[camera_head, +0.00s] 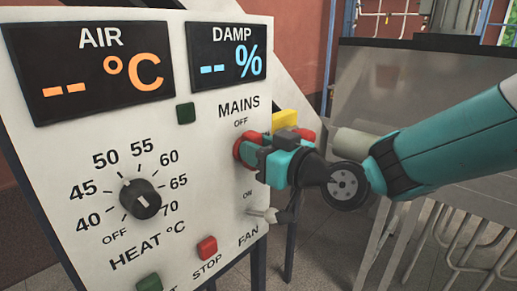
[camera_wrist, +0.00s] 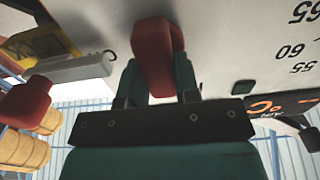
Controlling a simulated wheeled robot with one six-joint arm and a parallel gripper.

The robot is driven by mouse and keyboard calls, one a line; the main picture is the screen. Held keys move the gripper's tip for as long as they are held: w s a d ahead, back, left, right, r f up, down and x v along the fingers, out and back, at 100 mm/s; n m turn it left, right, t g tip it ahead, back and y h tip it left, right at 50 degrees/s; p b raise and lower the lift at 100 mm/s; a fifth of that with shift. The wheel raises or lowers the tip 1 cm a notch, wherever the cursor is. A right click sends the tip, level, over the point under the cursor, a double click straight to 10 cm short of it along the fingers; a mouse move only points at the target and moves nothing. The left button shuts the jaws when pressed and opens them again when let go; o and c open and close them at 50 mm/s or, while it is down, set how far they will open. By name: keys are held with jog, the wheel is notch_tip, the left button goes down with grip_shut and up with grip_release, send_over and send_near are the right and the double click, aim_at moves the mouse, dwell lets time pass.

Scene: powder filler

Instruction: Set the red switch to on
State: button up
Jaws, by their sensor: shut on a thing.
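The red switch (camera_head: 240,150) is on the white panel under the word MAINS, between the OFF mark above and the ON mark below. My gripper (camera_head: 258,153) reaches it from the right and hides much of it. In the wrist view my gripper (camera_wrist: 159,78) has its teal fingers on both sides of the red switch (camera_wrist: 152,45), closed on its handle. Which mark the handle points to cannot be told, as the gripper covers it.
A HEAT knob (camera_head: 140,198) is to the left. A grey metal cabinet (camera_head: 400,100) stands at right.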

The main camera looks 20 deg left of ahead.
jog(key=m+b, duration=0.1)
jog(key=m, duration=0.1)
jog(key=m+b, duration=0.1)
jog(key=m, duration=0.1)
jog(key=shift+w+d+f, duration=0.1)
jog(key=shift+w+f, duration=0.05)
jog(key=m+b, duration=0.1)
jog(key=m, duration=0.3)
jog(key=shift+w+m, duration=0.15)
jog(key=shift+m, duration=0.15)
jog(key=m, duration=0.4)
jog(key=shift+w+d+f+m, duration=0.1)
jog(key=shift+w+f+m, duration=0.1)
jog(key=shift+m, duration=0.1)
jog(key=m, duration=0.4)
jog(key=shift+f+m+p, duration=0.2)
jog(key=shift+m+p, duration=0.1)
jog(key=o, duration=0.9)
